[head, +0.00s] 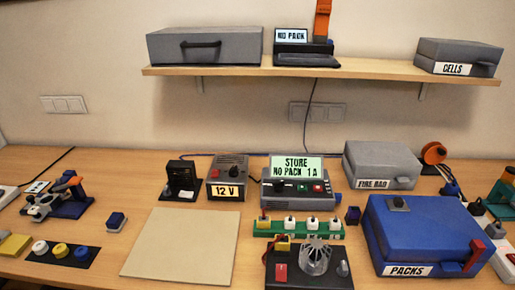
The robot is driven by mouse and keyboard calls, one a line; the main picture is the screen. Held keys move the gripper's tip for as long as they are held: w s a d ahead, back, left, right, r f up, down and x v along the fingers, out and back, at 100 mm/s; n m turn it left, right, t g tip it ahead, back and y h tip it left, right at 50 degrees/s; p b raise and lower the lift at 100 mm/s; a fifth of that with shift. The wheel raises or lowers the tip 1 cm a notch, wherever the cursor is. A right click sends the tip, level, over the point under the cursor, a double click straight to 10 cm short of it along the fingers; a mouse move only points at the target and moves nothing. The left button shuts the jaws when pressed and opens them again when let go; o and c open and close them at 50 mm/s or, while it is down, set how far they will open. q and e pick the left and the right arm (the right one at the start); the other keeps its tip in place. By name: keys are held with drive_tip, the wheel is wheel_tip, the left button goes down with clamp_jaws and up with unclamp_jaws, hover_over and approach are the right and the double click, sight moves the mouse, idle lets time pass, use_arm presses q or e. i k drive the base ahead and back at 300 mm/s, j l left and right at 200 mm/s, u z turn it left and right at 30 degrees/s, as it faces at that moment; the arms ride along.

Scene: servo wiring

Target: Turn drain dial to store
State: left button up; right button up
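A grey charger-like box (267,198) stands at the middle of the table. Its lit green screen (297,168) reads "STORE", "NO PACK 1A". A dark knob (280,187) sits on its front, beside green and red buttons; its pointer is too small to read. I cannot tell from labels which knob is the drain dial. Neither of my grippers is in view.
A blue "PACKS" case (420,222) stands right, a "12 V" box (227,172) left. A bare tan board (180,243) lies front left. A shelf (320,67) hangs above.

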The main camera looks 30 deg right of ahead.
sight(342, 270)
drive_tip(key=z, duration=1.25)
